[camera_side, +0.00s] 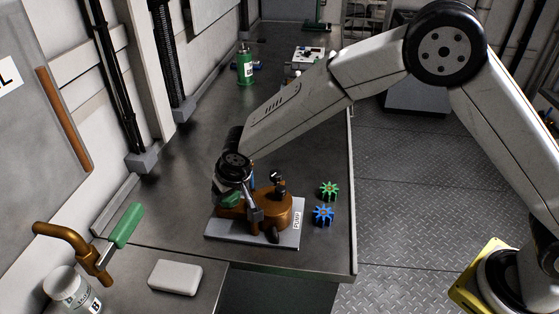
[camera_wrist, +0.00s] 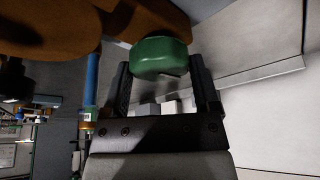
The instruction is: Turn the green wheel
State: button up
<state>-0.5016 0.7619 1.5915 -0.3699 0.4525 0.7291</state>
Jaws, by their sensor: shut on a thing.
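The green wheel (camera_wrist: 160,57) sits between the two black fingers of my gripper (camera_wrist: 161,72) in the wrist view, with a finger at each side. My gripper is shut on it. In the side view the green wheel (camera_side: 232,200) shows in part at the left side of the brown pump (camera_side: 272,212). My gripper (camera_side: 232,186) reaches down over it there and hides much of it. The wheel's far side and its joint to the pump are hard to see.
The pump stands on a grey plate (camera_side: 222,232) labelled PUMP. A green gear (camera_side: 329,190) and a blue gear (camera_side: 323,215) lie right of it.

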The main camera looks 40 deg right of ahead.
jog(key=m+h, duration=0.1)
jog(key=m, duration=0.1)
jog(key=m+h, duration=0.1)
jog(key=m, duration=0.2)
jog(key=shift+s+a+f+g, duration=0.1)
jog(key=shift+f+g, duration=0.05)
jog(key=shift+g, duration=0.15)
jog(key=m, duration=0.2)
jog(key=m+h, duration=0.1)
jog(key=m, duration=0.1)
jog(key=shift+m+g+h, duration=0.3)
jog(key=shift+m+g, duration=0.1)
jog(key=o, duration=1.1)
jog(key=shift+a, duration=0.1)
jog(key=shift+v, duration=0.9)
jog(key=v, duration=0.6)
